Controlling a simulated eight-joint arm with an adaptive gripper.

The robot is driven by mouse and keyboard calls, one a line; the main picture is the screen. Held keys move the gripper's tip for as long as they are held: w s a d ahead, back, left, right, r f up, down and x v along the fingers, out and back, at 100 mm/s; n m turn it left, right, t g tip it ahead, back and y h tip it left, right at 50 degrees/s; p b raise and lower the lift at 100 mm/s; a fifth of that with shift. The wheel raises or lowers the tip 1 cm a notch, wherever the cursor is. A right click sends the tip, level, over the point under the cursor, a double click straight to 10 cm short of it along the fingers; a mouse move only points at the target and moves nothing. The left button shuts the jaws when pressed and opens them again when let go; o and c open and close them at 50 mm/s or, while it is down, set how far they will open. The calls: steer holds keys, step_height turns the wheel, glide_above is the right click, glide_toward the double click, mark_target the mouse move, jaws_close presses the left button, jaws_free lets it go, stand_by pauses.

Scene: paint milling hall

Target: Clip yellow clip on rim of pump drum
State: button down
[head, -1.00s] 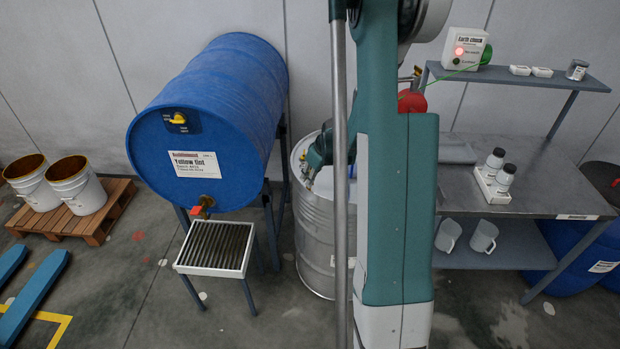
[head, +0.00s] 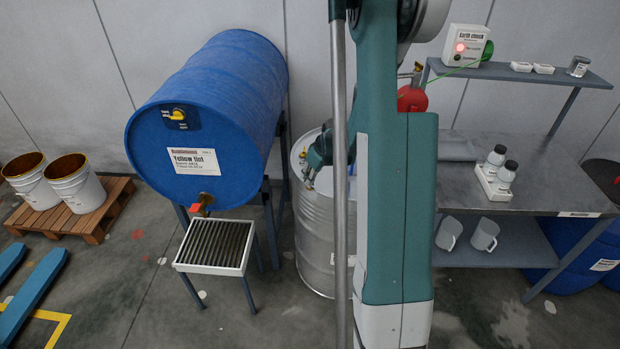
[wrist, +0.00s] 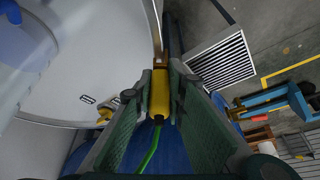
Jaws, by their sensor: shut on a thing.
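The yellow clip (wrist: 160,93) is between the two fingers of my gripper (wrist: 161,85) in the wrist view. My gripper is shut on it. A green cable trails from its back end, and its copper-coloured jaws (wrist: 157,38) point away from me, close to the rim of the pale metal drum (wrist: 85,60). I cannot tell whether the jaws are around the rim or only beside it. In the head view my gripper (head: 309,181) is at the near upper edge of the steel drum (head: 317,235). My arm hides much of that drum, and the clip cannot be made out there.
A blue drum (head: 205,110) lies on a stand left of the steel drum, above a grated table (head: 215,246). The earth check box (head: 465,45) shows a red light on the shelf at right. A steel bench (head: 535,180) stands below. White buckets (head: 72,182) are on a pallet.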

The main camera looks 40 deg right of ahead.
steer(key=shift+f+b, duration=0.85)
steer(key=shift+f, duration=0.25)
steer(key=c, duration=2.3)
jaws_free()
steer(key=shift+o, duration=0.2)
steer(key=shift+r, duration=0.15)
steer(key=v, duration=1.1)
steer(key=shift+s+r, duration=0.15)
steer(key=shift+r, duration=0.25)
steer(key=shift+a, duration=0.1)
